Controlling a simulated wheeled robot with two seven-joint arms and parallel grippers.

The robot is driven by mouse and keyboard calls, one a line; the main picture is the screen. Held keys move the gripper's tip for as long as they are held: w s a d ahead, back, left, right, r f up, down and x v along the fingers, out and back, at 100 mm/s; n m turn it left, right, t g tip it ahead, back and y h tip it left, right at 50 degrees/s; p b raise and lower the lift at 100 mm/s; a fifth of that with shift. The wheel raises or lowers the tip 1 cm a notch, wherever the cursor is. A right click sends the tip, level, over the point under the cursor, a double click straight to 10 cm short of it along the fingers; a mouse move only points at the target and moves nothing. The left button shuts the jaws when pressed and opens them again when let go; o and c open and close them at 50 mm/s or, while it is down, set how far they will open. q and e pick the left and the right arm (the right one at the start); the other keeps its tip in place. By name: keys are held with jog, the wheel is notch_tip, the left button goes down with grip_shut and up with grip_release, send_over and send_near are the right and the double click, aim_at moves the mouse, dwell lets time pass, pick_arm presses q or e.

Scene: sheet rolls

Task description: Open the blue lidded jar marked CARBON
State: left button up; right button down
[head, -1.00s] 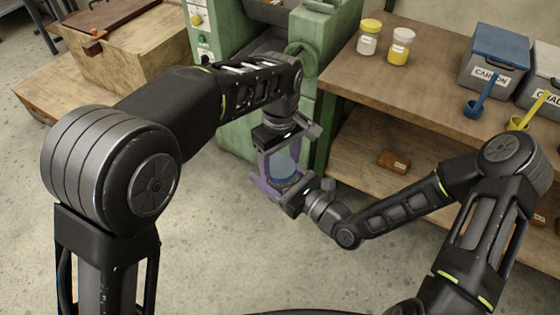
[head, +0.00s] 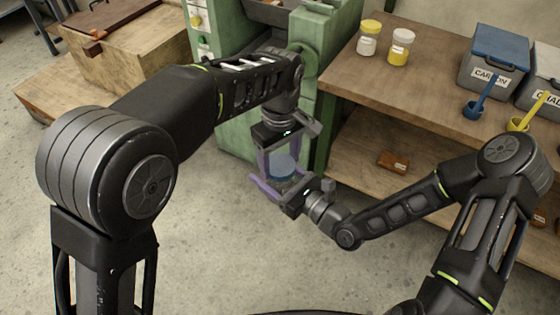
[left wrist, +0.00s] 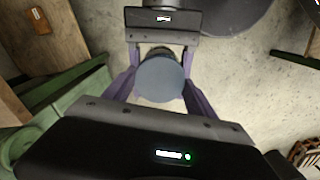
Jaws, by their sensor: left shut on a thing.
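A jar with a flat blue lid (head: 281,167) is up in the air between my two grippers, in front of the bench. The round lid (left wrist: 160,80) shows from above in the left wrist view. My left gripper (head: 281,160) points down and is shut on the lid, a purple finger on each side. My right gripper (head: 270,187) comes in from the lower right, its purple fingers around the jar body below the lid. The body is mostly hidden by lid and fingers. No writing on the jar can be read.
A green machine (head: 235,60) stands behind my left arm. A brown block (head: 393,162) lies on the lower shelf. The floor below is clear.

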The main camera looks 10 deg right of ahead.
pick_arm(q)
jog(key=shift+r, duration=0.6)
jog(key=shift+r, duration=0.1)
jog(key=shift+r, duration=1.95)
pick_arm(e)
jog(key=shift+r, duration=0.1)
